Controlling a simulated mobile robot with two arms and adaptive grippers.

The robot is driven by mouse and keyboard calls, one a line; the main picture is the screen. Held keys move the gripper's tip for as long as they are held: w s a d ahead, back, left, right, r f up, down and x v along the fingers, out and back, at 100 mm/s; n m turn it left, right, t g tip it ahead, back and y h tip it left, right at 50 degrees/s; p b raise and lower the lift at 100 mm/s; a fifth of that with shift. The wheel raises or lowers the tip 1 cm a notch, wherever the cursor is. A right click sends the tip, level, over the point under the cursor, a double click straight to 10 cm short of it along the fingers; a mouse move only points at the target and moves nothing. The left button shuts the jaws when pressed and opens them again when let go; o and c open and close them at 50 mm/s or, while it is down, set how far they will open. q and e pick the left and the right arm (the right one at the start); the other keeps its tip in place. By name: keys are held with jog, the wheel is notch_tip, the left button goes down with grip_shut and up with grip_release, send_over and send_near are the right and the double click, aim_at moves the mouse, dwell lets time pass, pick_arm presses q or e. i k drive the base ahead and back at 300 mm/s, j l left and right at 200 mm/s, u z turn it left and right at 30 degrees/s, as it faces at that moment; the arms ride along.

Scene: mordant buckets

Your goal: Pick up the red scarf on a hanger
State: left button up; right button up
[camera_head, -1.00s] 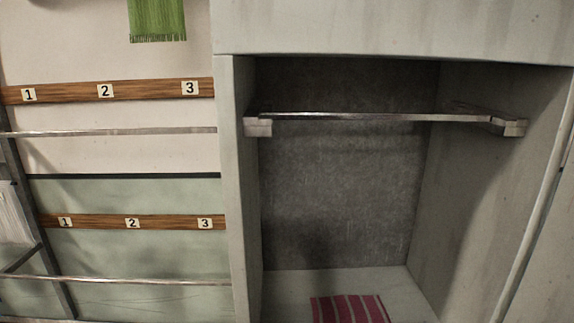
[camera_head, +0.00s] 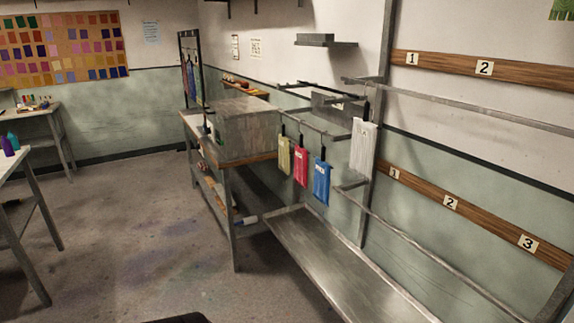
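The red scarf (camera_head: 301,167) hangs from a dark hanger on a thin rail, right of the picture's middle. It hangs between a yellow-green scarf (camera_head: 284,155) on its left and a blue scarf (camera_head: 321,181) on its right, and a small pale tag shows on it. Neither of my grippers is in view, so their state does not show.
A white scarf (camera_head: 363,148) hangs nearer. A metal trough (camera_head: 335,268) runs below the rails. A workbench (camera_head: 232,215) with a large grey box (camera_head: 247,128) stands left of the scarves. Another table (camera_head: 22,172) is far left. The floor (camera_head: 140,235) between is open.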

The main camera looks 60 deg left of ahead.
aim_at(300, 154)
jog(key=u, duration=1.8)
jog(key=z, duration=2.5)
jog(key=j+u, duration=0.35)
jog(key=j, duration=2.45)
jog(key=k, duration=0.05)
